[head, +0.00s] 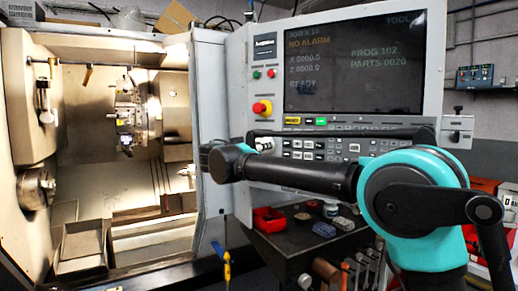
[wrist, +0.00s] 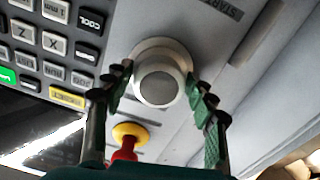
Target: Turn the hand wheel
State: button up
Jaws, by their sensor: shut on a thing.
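The hand wheel (wrist: 158,84) shows in the wrist view as a pale, round knob with a flat grey face on a wider collar, set in the machine's panel. My gripper (wrist: 157,80) has its two green-padded fingers at the left and right sides of the knob and is shut on it. In the head view my gripper (head: 222,161) is a dark shape at the panel's lower left edge.
A red emergency button on a yellow base (head: 262,108) is on the panel, and shows close below the wheel in the wrist view (wrist: 127,137). Panel keys (wrist: 54,43) lie to the wheel's left. A dark bench (head: 300,245) with red bins stands under the panel. The lathe chamber (head: 100,170) is open at left.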

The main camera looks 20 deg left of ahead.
jog(key=n, duration=0.6)
jog(key=shift+n, duration=0.4)
jog(key=n, duration=0.3)
jog(key=shift+n, duration=2.1)
jog(key=o, duration=0.9)
